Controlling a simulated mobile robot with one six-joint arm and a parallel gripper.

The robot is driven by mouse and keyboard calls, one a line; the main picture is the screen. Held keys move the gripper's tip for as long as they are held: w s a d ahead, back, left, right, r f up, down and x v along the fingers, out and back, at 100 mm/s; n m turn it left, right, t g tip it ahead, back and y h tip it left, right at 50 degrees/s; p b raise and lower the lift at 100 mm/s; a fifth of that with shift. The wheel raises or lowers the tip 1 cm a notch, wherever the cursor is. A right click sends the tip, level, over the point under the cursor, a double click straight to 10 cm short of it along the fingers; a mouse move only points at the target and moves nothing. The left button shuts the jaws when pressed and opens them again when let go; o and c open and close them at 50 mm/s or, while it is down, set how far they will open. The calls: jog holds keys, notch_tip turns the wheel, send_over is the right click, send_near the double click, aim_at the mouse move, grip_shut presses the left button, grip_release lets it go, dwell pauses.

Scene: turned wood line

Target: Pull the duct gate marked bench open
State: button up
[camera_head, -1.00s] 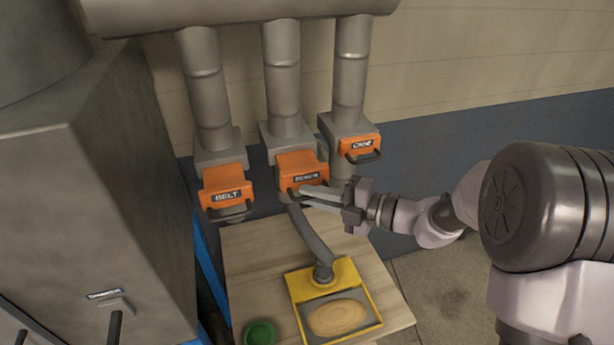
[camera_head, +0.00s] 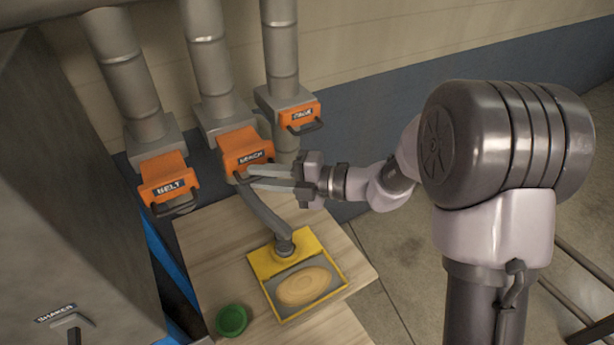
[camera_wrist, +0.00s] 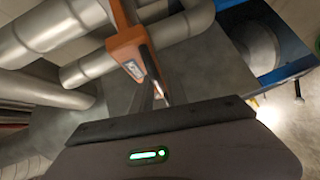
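The orange gate marked BENCH (camera_head: 246,150) is the middle one of three duct gates in the head view. It sits on a grey duct and carries a dark bar handle on its front lower edge. My gripper (camera_head: 250,178) reaches in from the right, its two fingers at that handle and partly covering it. A narrow gap shows between the fingers, but whether they grip the bar is unclear. In the wrist view an orange gate (camera_wrist: 128,50) with a pale label is just ahead of the gripper; the fingertips are mostly hidden there.
The gate marked BELT (camera_head: 168,182) is to the left, and a third orange gate (camera_head: 299,117) to the right. Below is a wooden bench (camera_head: 215,250) with a yellow tray (camera_head: 268,262) and green bowl (camera_head: 231,320). A grey hose (camera_head: 265,218) rises near my gripper.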

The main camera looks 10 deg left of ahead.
jog(key=s+d+r, duration=0.2)
jog(key=d, duration=1.5)
jog(key=shift+s+r, duration=0.2)
jog(key=shift+f, duration=0.1)
jog(key=s+f+n+g+h+b, duration=0.2)
jog(key=s+f+n+h+b, duration=0.7)
jog(key=s+f+n+b, duration=0.9)
jog(key=d+f+n+t+h+b, duration=0.2)
jog(key=d+n+t+b, duration=0.1)
jog(key=n, duration=0.5)
jog(key=d+f+n+t+h+b, duration=0.1)
jog(key=d+n+t+h+b, duration=0.1)
jog(key=d+n, duration=0.3)
jog(key=n+h+b, duration=0.1)
jog(key=n, duration=0.2)
jog(key=shift+s+f+n+t, duration=0.3)
jog(key=shift+f+n+t, duration=0.05)
jog(key=shift+n+t, duration=0.05)
jog(key=shift+a, duration=0.1)
